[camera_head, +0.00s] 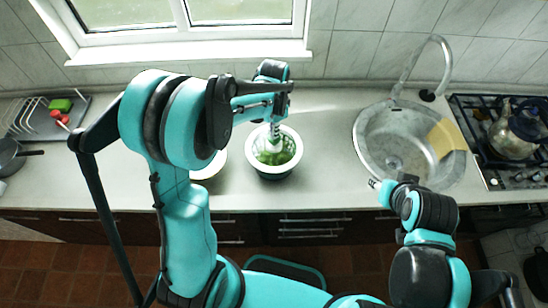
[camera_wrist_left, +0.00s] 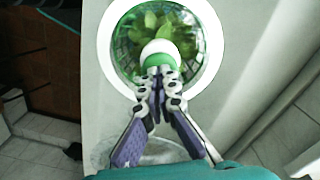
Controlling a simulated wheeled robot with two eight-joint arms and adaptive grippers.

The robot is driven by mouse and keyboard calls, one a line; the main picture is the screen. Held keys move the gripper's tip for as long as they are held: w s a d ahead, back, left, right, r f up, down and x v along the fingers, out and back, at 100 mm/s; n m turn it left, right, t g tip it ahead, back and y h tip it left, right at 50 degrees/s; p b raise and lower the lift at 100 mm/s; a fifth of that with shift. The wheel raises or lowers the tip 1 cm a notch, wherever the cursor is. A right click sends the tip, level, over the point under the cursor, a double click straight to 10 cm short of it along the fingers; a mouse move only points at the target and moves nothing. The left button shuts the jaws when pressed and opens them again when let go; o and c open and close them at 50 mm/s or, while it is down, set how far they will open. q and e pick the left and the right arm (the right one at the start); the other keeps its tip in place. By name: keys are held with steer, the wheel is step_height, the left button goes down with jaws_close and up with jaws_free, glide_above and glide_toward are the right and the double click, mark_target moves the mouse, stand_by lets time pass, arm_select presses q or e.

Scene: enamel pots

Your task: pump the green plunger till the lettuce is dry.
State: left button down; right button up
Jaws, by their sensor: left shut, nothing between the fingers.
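The salad spinner (camera_head: 273,174) is a round bowl with a white rim, standing on the counter. It also shows in the left wrist view (camera_wrist_left: 107,58). Green lettuce (camera_head: 285,152) lies inside and shows again in the left wrist view (camera_wrist_left: 128,38). The plunger (camera_wrist_left: 160,48), with a pale top and green edge, stands over the lettuce. My left gripper (camera_wrist_left: 161,76) is shut and empty, its fingertips at the plunger's near edge; I cannot tell whether they touch. In the head view it hides most of the plunger. My right gripper (camera_head: 375,184) hangs near the sink's front; its jaws are unclear.
A round sink (camera_head: 365,140) with a tall tap (camera_head: 445,60) lies to the right, then a stove (camera_head: 480,160) with a kettle (camera_head: 510,135). A white dish (camera_head: 214,165) sits left of the spinner, partly behind my arm. A drying rack (camera_head: 40,125) stands far left.

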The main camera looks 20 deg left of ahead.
arm_select(q)
steer(key=shift+r, duration=0.75)
step_height(320, 180, up, 7)
steer(key=p, duration=0.5)
steer(key=s+a+f+n+t+b, duration=0.1)
steer(key=s+f+n+t+b, duration=0.2)
steer(key=s+b, duration=0.5)
steer(key=s+a+f+n+t+b, duration=0.1)
steer(key=s+f+n+t+b, duration=0.3)
steer(key=s+f+b, duration=0.4)
steer(key=s+n+b, duration=0.1)
steer(key=b, duration=0.4)
steer(key=shift+a+f+n, duration=0.25)
steer(key=shift+a+n, duration=0.15)
stand_by(3.9)
